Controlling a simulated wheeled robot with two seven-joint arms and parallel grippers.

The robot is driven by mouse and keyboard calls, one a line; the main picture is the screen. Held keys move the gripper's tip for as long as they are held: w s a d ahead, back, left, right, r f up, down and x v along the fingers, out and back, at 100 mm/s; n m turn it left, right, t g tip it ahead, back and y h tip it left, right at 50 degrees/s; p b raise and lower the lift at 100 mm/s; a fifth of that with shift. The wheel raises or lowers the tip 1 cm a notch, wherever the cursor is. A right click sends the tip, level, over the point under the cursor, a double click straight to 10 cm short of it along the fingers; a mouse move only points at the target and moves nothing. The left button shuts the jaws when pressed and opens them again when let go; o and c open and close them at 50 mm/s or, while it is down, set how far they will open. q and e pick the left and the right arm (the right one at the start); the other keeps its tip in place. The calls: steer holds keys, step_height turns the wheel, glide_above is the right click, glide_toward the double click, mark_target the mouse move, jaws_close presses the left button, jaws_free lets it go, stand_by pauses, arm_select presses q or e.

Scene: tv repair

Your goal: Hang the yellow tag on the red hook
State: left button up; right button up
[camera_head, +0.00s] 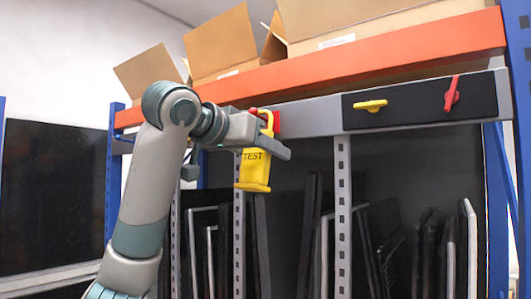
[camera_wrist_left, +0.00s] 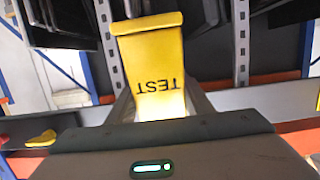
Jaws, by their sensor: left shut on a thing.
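The yellow tag (camera_head: 254,170) reads "TEST" and hangs upright below its yellow loop, in front of the grey beam. My left gripper (camera_head: 264,130) is shut on the tag near its upper part. In the left wrist view the tag (camera_wrist_left: 152,70) sticks out beyond the dark gripper body, its lettering upside down. The red hook (camera_head: 276,122) shows on the grey beam right behind the tag's loop, partly hidden by the loop and gripper. I cannot tell whether the loop is around the hook or only in front of it. My right gripper is out of view.
A black panel (camera_head: 420,112) on the beam carries a yellow handle (camera_head: 370,105) and a red handle (camera_head: 451,93). An orange shelf beam (camera_head: 350,66) with open cardboard boxes (camera_head: 220,42) runs above. Dark flat screens (camera_head: 310,230) stand in the rack below.

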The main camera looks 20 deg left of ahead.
arm_select(q)
steer(key=shift+f, duration=0.25)
stand_by(0.7)
steer(key=o, duration=1)
steer(key=o, duration=0.8)
steer(key=shift+r, duration=0.1)
stand_by(1.1)
stand_by(1.2)
